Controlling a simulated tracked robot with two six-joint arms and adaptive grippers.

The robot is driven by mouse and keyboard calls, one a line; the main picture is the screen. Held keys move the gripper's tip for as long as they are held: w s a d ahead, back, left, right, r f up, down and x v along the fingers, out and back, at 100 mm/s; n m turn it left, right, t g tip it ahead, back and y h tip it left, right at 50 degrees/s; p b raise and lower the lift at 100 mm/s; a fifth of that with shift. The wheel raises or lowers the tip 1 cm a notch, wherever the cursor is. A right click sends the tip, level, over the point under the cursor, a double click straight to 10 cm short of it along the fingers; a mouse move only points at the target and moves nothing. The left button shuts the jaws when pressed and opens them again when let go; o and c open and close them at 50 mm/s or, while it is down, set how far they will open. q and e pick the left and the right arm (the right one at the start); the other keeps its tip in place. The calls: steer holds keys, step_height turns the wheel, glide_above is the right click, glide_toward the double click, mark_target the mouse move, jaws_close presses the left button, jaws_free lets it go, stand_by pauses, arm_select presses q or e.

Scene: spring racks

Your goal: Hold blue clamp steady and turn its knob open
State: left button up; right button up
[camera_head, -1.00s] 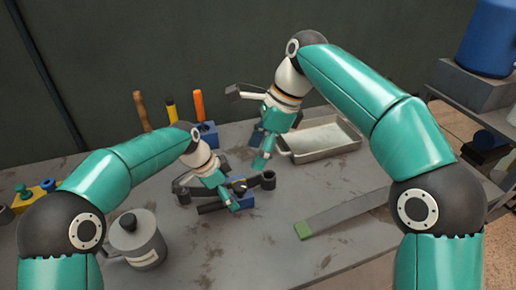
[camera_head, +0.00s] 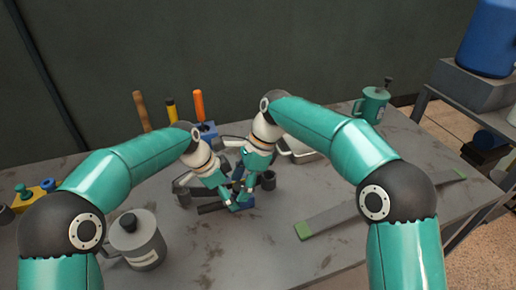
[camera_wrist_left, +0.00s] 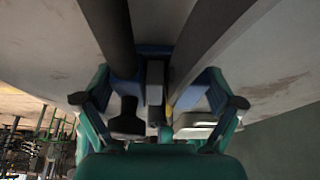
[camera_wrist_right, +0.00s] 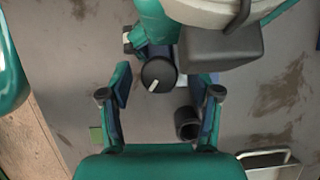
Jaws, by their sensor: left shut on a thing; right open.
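The blue clamp (camera_head: 246,202) lies mid-table with dark bars, mostly hidden behind my grippers in the head view. My left gripper (camera_head: 230,203) is shut on the clamp; in the left wrist view its fingers flank the clamp's middle (camera_wrist_left: 155,82). My right gripper (camera_head: 246,184) is over the clamp from above and open. In the right wrist view the round black knob (camera_wrist_right: 158,75), with a white pointer mark, lies between its spread fingers (camera_wrist_right: 166,92). I see a gap on both sides of the knob. A dark hollow cylinder (camera_wrist_right: 188,122) is close beside the right finger.
A grey lidded mug (camera_head: 137,243) stands front left. A block with upright handles (camera_head: 208,130) stands behind the clamp, with a metal tray (camera_head: 303,150) to its right. A teal mug (camera_head: 371,105) is back right. A flat green-ended bar (camera_head: 365,208) lies right.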

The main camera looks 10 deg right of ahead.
steer(key=n+g, duration=0.1)
steer(key=n, duration=0.2)
steer(key=n+g, duration=0.1)
steer(key=n, duration=0.2)
steer(key=shift+w+h, duration=0.15)
steer(key=shift+h, duration=0.25)
steer(key=m, duration=0.2)
steer(key=shift+r+m+t+y, duration=0.1)
steer(key=shift+m+t+y, duration=0.2)
steer(key=m, duration=0.1)
steer(key=m+t, duration=0.1)
steer(key=m, duration=0.2)
steer(key=shift+s+m+t, duration=0.25)
steer(key=shift+m+t, duration=0.05)
steer(key=shift+t, duration=0.1)
steer(key=s+v, duration=0.2)
steer(key=v, duration=1.1)
steer(key=shift+a, duration=0.4)
steer(key=shift+r, duration=0.15)
